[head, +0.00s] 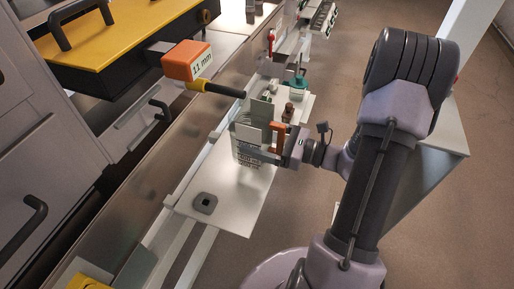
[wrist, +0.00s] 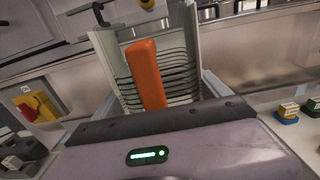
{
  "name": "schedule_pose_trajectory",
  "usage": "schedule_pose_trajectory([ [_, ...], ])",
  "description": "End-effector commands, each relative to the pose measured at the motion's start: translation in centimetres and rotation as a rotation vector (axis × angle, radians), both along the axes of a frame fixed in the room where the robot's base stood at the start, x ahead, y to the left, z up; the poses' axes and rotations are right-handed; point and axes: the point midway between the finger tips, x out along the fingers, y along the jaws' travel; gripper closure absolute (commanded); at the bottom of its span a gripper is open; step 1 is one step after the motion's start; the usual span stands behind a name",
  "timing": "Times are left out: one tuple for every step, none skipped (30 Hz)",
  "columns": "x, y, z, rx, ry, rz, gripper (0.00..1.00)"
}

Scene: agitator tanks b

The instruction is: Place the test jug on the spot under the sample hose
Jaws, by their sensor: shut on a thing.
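The test jug (head: 248,154) is a pale, see-through vessel with dark markings and an orange handle (head: 278,138). It is at the white shelf, below and close to the sample hose (head: 225,90); I cannot tell whether its base touches the shelf. The hose is a dark tube with a yellow collar, coming from an orange block marked 11 mm (head: 187,61). My gripper (head: 278,150) is shut on the jug from the right. In the wrist view the jug (wrist: 185,60) stands ahead with its orange handle towards me. No marked spot shows under the hose.
The white shelf (head: 232,205) holds a grey square piece with a dark hole (head: 204,203) in front of the jug. A brown bottle (head: 288,112) and a teal-topped item (head: 297,83) stand behind it. A metal wall (head: 140,190) runs along the left.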

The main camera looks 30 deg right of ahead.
Motion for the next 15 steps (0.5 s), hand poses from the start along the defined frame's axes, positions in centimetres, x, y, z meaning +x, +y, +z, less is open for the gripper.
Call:
schedule_pose_trajectory([
  [0.3,0.2,-0.7,0.0,0.0,0.002,0.8],
  [0.3,0.1,-1.6,0.002,0.001,0.001,0.8],
  [0.2,0.1,-2.6,0.002,0.001,0.001,0.8],
  [0.2,0.1,-3.3,0.001,0.001,0.001,0.8],
  [0.2,0.1,-3.7,0.0,0.0,0.001,0.8],
  [0.2,0.1,-3.9,0.0,0.0,0.001,0.8],
  [0.2,0.1,-3.8,-0.001,-0.001,0.001,0.8],
  [0.2,0.1,-3.7,-0.001,-0.001,0.001,0.8],
  [0.2,0.1,-3.6,-0.001,-0.001,0.001,0.8],
  [0.2,0.1,-3.5,-0.001,-0.001,0.001,0.8],
  [0.2,0.1,-3.5,-0.001,-0.001,0.001,0.8],
  [0.2,0.1,-3.5,-0.001,-0.001,0.001,0.8],
  [0.2,0.1,-3.6,-0.001,-0.001,0.001,0.8],
  [0.2,0.1,-3.8,-0.001,-0.001,0.001,0.8],
  [0.2,0.1,-3.9,-0.001,-0.001,0.001,0.8],
])
